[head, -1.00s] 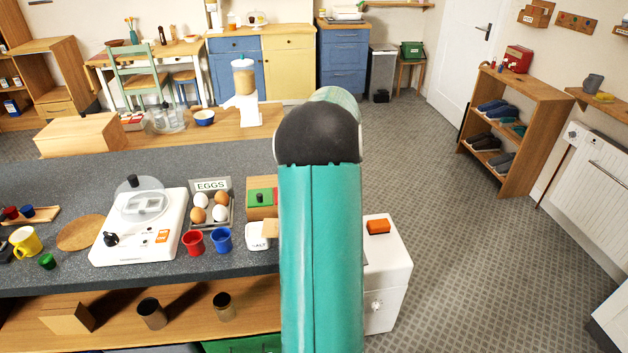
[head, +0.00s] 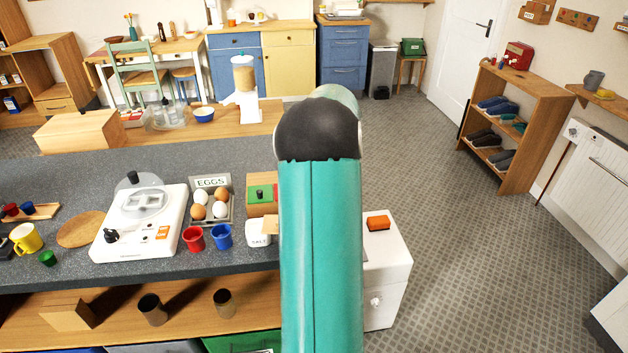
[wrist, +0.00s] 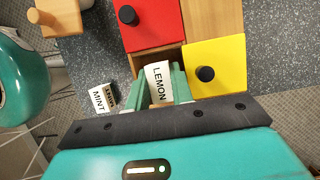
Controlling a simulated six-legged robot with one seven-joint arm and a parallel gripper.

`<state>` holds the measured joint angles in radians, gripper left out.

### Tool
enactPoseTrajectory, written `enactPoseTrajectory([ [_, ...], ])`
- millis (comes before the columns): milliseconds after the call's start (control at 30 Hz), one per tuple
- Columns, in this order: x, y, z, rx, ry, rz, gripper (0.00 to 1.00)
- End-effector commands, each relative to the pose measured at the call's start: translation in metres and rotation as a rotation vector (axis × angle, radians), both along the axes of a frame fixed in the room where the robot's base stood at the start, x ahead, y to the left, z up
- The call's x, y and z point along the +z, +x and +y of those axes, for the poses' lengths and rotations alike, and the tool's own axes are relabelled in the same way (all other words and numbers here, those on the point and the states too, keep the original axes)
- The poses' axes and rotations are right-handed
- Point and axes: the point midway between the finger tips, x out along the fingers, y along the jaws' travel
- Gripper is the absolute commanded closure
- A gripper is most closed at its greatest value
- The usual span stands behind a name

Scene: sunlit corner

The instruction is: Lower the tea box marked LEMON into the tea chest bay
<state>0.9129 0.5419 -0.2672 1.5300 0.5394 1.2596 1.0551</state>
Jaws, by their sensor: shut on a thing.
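My gripper (wrist: 160,85) is shut on the white tea box marked LEMON (wrist: 157,74), seen in the wrist view with its label between the green fingers. The box is at the opening of a tea chest bay (wrist: 170,55), between a red lid and a yellow lid; how deep it sits I cannot tell. The wooden tea chest (wrist: 203,22) also shows partly in the head view (head: 256,209), where my arm hides my gripper and the box. A tea box marked MINT (wrist: 98,99) is left of the LEMON box.
The red lid (wrist: 150,30) and yellow lid (wrist: 222,60) have black knobs that stand up close to the bay. A wooden item (wrist: 60,14) is at upper left. In the head view, an egg tray (head: 211,181) and a salt box (head: 257,237) are near the chest.

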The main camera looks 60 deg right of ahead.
Motion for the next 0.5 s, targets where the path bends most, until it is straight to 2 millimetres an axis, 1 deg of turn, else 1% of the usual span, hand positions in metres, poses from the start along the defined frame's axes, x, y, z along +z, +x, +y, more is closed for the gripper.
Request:
enactPoseTrajectory([
  [500,-0.0071,0.0001,-0.0001,0.000,0.000,0.000,0.99],
])
